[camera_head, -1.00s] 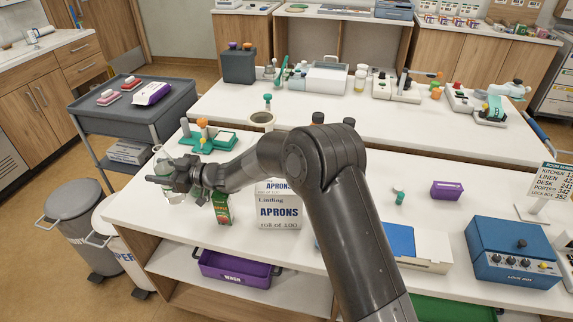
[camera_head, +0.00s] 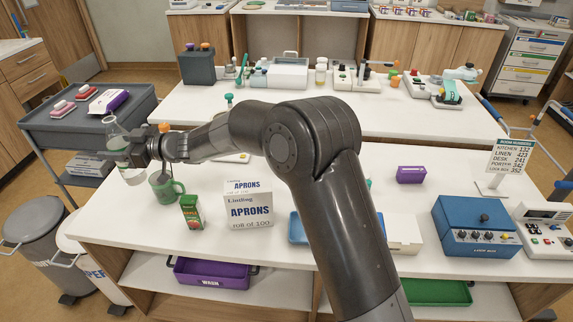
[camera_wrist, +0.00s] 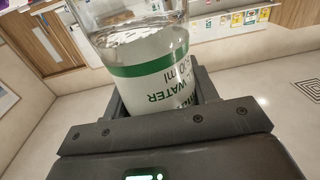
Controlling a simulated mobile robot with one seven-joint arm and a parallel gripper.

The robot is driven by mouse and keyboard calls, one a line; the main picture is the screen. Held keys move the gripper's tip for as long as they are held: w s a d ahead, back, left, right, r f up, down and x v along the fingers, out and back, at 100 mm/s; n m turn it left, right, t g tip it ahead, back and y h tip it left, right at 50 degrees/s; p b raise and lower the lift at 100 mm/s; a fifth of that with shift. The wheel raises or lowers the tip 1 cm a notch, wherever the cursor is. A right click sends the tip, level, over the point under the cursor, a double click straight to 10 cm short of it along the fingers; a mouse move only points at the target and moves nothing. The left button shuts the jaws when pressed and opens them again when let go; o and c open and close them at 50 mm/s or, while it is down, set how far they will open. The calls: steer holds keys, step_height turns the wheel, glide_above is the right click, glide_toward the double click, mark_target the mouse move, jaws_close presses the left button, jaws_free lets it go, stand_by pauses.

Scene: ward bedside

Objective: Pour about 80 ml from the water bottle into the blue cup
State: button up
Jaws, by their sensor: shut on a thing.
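The water bottle (camera_head: 113,146) is clear, with a white and green label. It is in my gripper (camera_head: 135,152) at the left of the head view, tilted slightly, its neck up and to the left. In the wrist view, the bottle (camera_wrist: 150,65) sits between the fingers of my gripper (camera_wrist: 160,110), with "WATER" on its label and a water line above the label. A green mug (camera_head: 168,190) stands on the table just below and right of the bottle. No cup that is clearly blue shows; my arm hides part of the table.
A small green carton (camera_head: 191,212) and the aprons box (camera_head: 249,212) stand right of the mug. A blue lock box (camera_head: 480,228) and a sign (camera_head: 505,160) are at the right. A grey cart (camera_head: 60,130) stands beyond the table's left end, with bins (camera_head: 38,228) below.

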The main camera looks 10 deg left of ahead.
steer(key=w+d+m+t, duration=0.25)
steer(key=w+d, duration=0.35)
steer(key=d, duration=0.6)
steer(key=w+d+m+t, duration=0.2)
steer(key=w+d+t, duration=0.25)
steer(key=d, duration=0.85)
steer(key=d+m+t+h, duration=0.4)
steer(key=d+t, duration=0.2)
steer(key=d, duration=1.6)
step_height(320, 180, down, 12)
steer(key=shift+w+a+f, duration=0.25)
steer(key=shift+w, duration=0.05)
steer(key=shift+m, duration=0.45)
